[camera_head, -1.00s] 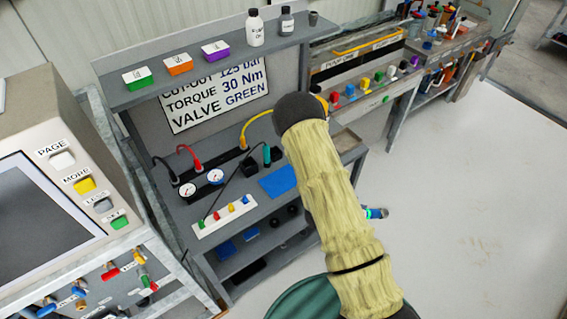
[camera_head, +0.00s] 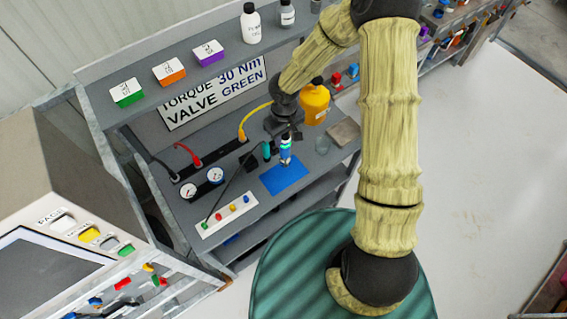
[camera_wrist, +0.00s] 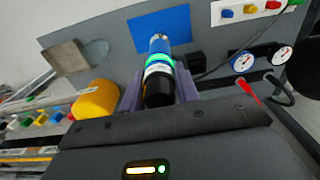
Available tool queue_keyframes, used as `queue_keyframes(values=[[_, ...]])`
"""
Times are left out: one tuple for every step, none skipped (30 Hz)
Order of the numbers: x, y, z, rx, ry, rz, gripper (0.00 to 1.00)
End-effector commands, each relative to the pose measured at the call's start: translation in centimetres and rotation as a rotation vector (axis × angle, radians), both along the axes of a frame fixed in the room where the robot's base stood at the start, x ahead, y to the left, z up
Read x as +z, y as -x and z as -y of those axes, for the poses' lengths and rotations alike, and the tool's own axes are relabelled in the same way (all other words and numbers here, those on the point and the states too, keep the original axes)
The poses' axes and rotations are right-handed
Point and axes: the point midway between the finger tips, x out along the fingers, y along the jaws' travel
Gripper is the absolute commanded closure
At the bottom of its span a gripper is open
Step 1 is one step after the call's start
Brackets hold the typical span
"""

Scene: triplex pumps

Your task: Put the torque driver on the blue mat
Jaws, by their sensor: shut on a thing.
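The torque driver (camera_head: 286,151) is blue with a green band and a black end. My gripper (camera_head: 285,132) is shut on it and holds it roughly upright at the workbench. In the wrist view the driver (camera_wrist: 157,64) sits between the two fingers (camera_wrist: 159,90), its blue end pointing to the mat. The blue mat (camera_head: 285,180) lies flat and empty on the bench. The driver's lower end shows over the mat's far edge; I cannot tell whether it touches.
Gauges (camera_head: 215,175) and a white button strip (camera_head: 226,215) are left. A shelf (camera_head: 180,98) overhangs behind.

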Motion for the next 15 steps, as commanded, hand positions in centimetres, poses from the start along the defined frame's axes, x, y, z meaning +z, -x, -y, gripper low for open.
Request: queue_keyframes(values=[[0.4, -0.1, -0.2, -0.001, -0.004, 0.001, 1.00], [0.5, -0.2, -0.2, -0.001, -0.005, 0.000, 1.00], [0.5, -0.2, -0.3, -0.001, -0.005, 0.000, 1.00], [0.4, -0.1, -0.3, -0.001, -0.004, -0.001, 1.00], [0.4, -0.1, -0.2, -0.001, -0.004, -0.001, 1.00], [0.4, -0.1, -0.2, -0.001, -0.004, -0.001, 1.00], [0.4, -0.1, -0.2, -0.001, -0.004, -0.001, 1.00], [0.4, -0.1, -0.2, -0.001, -0.004, -0.001, 1.00], [0.4, -0.1, -0.2, -0.001, -0.004, 0.000, 1.00], [0.3, -0.1, -0.2, -0.001, -0.004, 0.000, 1.00], [0.2, -0.1, -0.2, -0.001, -0.003, -0.001, 1.00], [0.0, -0.1, -0.2, 0.000, -0.004, -0.001, 1.00], [-0.2, -0.1, -0.2, 0.000, -0.003, -0.002, 1.00], [-0.5, -0.1, -0.2, 0.000, -0.004, -0.004, 1.00], [-1.0, -0.1, -0.2, 0.000, -0.002, -0.004, 1.00]])
